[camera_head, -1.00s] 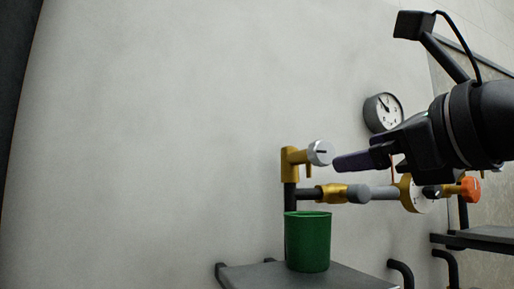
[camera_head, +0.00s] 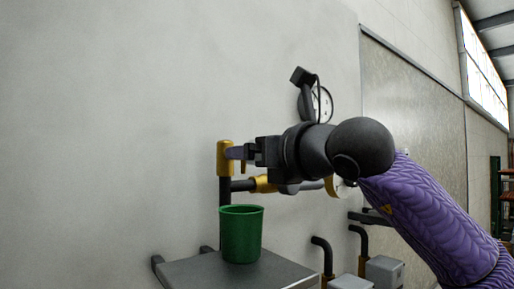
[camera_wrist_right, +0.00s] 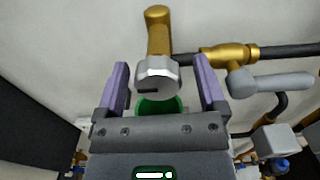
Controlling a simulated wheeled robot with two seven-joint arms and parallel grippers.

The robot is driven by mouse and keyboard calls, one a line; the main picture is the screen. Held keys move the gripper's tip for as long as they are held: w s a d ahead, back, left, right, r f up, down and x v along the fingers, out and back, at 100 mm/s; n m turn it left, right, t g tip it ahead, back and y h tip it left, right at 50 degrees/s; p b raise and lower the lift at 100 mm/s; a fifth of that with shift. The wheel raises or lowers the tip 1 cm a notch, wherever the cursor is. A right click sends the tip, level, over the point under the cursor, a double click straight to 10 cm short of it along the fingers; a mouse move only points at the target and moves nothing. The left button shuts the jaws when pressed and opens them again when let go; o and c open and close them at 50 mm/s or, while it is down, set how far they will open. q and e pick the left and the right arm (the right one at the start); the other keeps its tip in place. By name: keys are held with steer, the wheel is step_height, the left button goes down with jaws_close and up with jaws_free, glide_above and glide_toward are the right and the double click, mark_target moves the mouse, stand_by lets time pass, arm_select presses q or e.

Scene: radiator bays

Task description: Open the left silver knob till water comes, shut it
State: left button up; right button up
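The silver knob (camera_wrist_right: 157,72) sits on the end of a brass valve (camera_wrist_right: 158,32), with a dark mark on its face. In the head view the brass valve body (camera_head: 223,158) stands on a dark upright pipe, and my gripper hides most of the knob. My right gripper (camera_wrist_right: 162,78) is open, its purple fingers on either side of the knob with a gap at each side. It also shows in the head view (camera_head: 238,153). A green cup (camera_head: 241,236) stands below the valve; I see no water stream. My left gripper is out of view.
The cup stands on a grey shelf (camera_head: 190,272). A brass fitting with a grey lever (camera_wrist_right: 270,82) lies right of the knob. Dark bent pipes (camera_head: 324,252) stand right of the shelf.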

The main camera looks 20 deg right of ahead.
steer(key=shift+a, duration=0.1)
steer(key=c, duration=0.5)
jaws_close()
steer(key=m+b, duration=0.2)
steer(key=b, duration=0.1)
steer(key=shift+f+m, duration=0.15)
steer(key=shift+m, duration=0.15)
steer(key=m+b, duration=0.2)
steer(key=shift+m, duration=0.4)
steer(key=m+b, duration=0.2)
steer(key=m, duration=0.2)
steer(key=shift+r+m+b, duration=0.2)
steer(key=shift+m+b, duration=0.55)
steer(key=shift+m, duration=1.25)
steer(key=o, duration=0.5)
jaws_free()
